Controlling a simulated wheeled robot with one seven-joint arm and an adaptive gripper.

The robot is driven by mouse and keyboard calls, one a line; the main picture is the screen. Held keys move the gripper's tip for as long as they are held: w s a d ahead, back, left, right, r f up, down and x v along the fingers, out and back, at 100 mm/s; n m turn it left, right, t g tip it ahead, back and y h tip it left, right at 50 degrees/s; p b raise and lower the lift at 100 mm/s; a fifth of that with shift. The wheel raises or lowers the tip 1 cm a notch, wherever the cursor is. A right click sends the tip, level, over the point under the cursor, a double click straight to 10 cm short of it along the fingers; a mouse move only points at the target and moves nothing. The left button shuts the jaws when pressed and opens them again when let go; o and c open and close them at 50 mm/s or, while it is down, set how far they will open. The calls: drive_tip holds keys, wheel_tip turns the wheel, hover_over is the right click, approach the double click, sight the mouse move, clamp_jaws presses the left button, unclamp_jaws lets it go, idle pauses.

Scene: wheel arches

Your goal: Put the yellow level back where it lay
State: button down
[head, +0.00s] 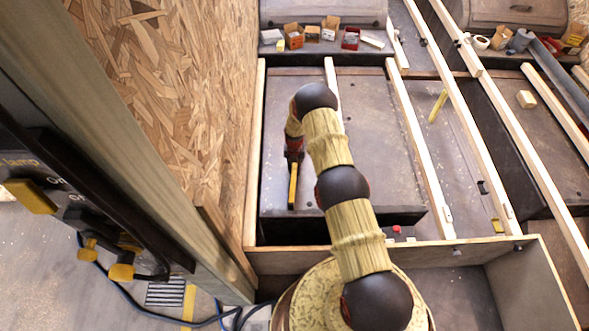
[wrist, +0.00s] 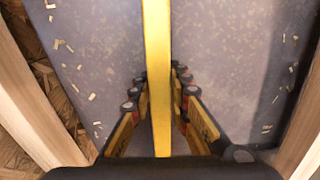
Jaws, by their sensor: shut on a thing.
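The yellow level (head: 292,188) is a narrow yellow bar seen below my gripper (head: 294,158) in the head view. It lies over the dark grey wheel arch (head: 375,150), in the bay at the left. In the wrist view the level (wrist: 157,45) runs from the top edge down between the fingers of my gripper (wrist: 159,85), which are shut on it from both sides. I cannot tell whether it touches the arch top or hangs just above it. My arm hides part of the arch.
Pale wooden battens (head: 420,150) run along both sides of the bay. A chipboard wall (head: 170,80) rises at the left. Small boxes (head: 312,32) stand at the back. The arch top right of my gripper looks clear.

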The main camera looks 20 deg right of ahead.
idle(0.3)
drive_tip(key=c, duration=1.7)
unclamp_jaws()
drive_tip(key=shift+o, duration=0.4)
drive_tip(key=shift+r, duration=0.15)
wheel_tip(320, 180, up, 12)
